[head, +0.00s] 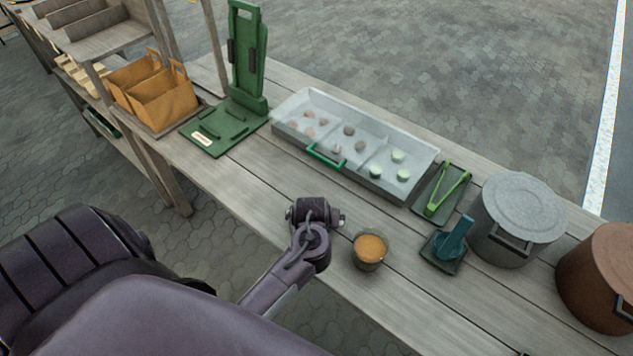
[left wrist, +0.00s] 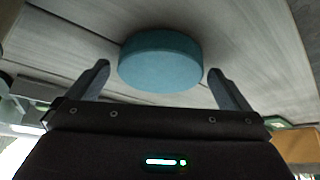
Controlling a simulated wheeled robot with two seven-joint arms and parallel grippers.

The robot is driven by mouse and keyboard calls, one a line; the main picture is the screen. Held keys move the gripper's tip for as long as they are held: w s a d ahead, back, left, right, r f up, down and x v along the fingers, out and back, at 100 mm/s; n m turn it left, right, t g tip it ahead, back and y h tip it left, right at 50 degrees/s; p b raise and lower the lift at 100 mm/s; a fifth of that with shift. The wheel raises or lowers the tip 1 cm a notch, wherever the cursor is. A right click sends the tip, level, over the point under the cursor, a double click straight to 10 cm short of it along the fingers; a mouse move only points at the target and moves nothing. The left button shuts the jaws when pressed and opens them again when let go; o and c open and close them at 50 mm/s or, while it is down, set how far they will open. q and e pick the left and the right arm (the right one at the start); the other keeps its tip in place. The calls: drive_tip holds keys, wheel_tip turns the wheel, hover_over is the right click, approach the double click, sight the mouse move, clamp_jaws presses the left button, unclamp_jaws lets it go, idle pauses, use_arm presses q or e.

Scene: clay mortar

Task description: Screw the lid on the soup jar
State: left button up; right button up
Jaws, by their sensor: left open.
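The soup jar (head: 369,252) stands open and upright on the wooden counter, with orange soup at its top. My left gripper (head: 318,215) is just left of the jar in the head view; its fingers are hard to make out there. In the left wrist view the teal round lid (left wrist: 160,62) lies on the planks, between and slightly beyond the two spread fingers of my left gripper (left wrist: 158,75). There is a gap on each side, so nothing is held. In the head view the lid is hidden by my arm. My right gripper is not in view.
A teal-handled tool on a dark stand (head: 446,248), green tongs on a tray (head: 440,192), a grey lidded pot (head: 517,215) and a brown pot (head: 603,280) stand right of the jar. A clear-covered tray (head: 350,145) lies behind. The counter's front edge is close.

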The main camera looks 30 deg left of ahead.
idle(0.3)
use_arm(q)
drive_tip(key=c, duration=0.9)
drive_tip(key=shift+c, duration=0.2)
wheel_tip(320, 180, up, 10)
drive_tip(key=p, duration=0.3)
